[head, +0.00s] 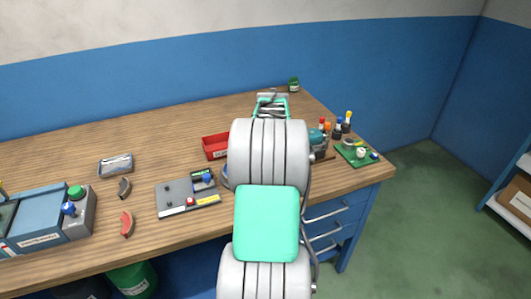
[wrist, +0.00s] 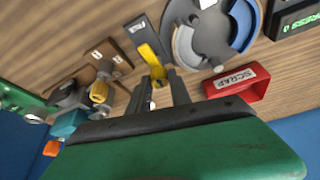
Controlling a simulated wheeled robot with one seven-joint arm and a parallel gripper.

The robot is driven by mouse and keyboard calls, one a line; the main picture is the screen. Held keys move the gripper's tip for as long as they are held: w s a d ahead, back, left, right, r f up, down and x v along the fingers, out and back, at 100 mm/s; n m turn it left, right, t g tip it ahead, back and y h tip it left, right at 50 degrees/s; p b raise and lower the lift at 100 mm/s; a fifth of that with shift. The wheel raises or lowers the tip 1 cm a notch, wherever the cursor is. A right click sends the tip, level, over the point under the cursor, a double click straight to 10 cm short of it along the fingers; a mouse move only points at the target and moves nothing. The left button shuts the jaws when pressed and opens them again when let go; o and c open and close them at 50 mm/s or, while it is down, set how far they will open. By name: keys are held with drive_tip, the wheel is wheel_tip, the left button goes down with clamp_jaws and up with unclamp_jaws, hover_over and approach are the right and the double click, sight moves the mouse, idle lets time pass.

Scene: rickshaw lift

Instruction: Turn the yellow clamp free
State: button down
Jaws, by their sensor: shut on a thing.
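The yellow clamp (wrist: 153,55) shows in the wrist view as a short yellow bar beside a dark labelled block. My gripper (wrist: 160,78) reaches it from below in that view, with its two dark fingers on either side of the bar's near end. The gripper is shut on the clamp. Just beside it is a round dark fixture (wrist: 207,48) carrying a grey and a blue curved segment. In the head view my arm hides the clamp and gripper, and most of the fixture.
A red scrap tray (wrist: 262,84) lies close to the right finger; it also shows in the head view (head: 208,152). A brown plate with metal fittings (wrist: 125,62) and a teal-bodied tool (wrist: 68,123) stand left in the wrist view. The bench's back left (head: 70,150) is clear.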

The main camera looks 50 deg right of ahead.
drive_tip(key=c, duration=1.2)
unclamp_jaws()
drive_tip(key=v, duration=0.8)
drive_tip(key=shift+b, duration=0.35)
